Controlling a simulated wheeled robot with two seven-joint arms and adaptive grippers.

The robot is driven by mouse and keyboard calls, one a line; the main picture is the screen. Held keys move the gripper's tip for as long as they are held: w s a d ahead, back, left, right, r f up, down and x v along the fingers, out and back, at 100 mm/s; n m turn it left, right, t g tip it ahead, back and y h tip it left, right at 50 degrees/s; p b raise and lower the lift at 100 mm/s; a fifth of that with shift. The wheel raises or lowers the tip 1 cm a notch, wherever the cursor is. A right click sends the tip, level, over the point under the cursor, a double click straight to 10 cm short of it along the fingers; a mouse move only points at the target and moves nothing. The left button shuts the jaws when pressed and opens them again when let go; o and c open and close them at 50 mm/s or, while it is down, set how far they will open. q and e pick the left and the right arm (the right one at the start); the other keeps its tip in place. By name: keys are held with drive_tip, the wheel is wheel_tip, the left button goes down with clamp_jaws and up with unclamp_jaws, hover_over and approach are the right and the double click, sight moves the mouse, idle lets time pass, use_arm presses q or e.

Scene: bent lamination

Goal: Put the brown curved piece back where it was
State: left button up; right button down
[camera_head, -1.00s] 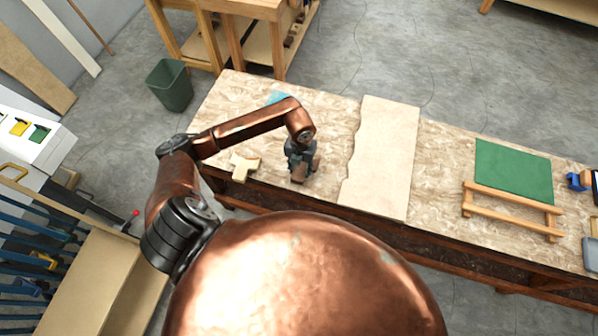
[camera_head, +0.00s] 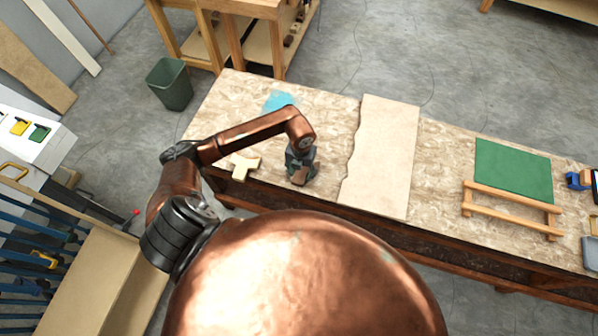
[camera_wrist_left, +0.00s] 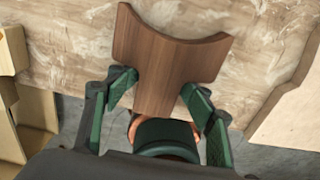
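The brown curved piece (camera_wrist_left: 172,62) shows in the left wrist view, with a concave far edge and two pointed corners. My left gripper (camera_wrist_left: 160,88) has its green fingertips against the piece's two sides, and the piece sticks out beyond them. In the head view my left gripper (camera_head: 300,168) is over the near edge of the workbench (camera_head: 225,105), with part of the brown piece (camera_head: 299,177) showing at its end. I cannot tell the gap between the piece and the bench top. My right gripper is not in view.
A pale Y-shaped block (camera_head: 243,165) stands left of the gripper. A blue patch (camera_head: 279,101) marks the bench behind my arm. A wavy-edged pale board (camera_head: 383,155) lies to the right. Farther right are a green mat (camera_head: 513,170) and a wooden rack (camera_head: 510,211).

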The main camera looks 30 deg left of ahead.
sight(301, 173)
use_arm(q)
drive_tip(key=shift+r+p, duration=0.35)
drive_tip(key=shift+r, duration=0.1)
wheel_tip(301, 173, up, 12)
drive_tip(key=b, duration=0.1)
drive_tip(key=shift+w+a, duration=0.15)
drive_tip(key=shift+f, duration=0.15)
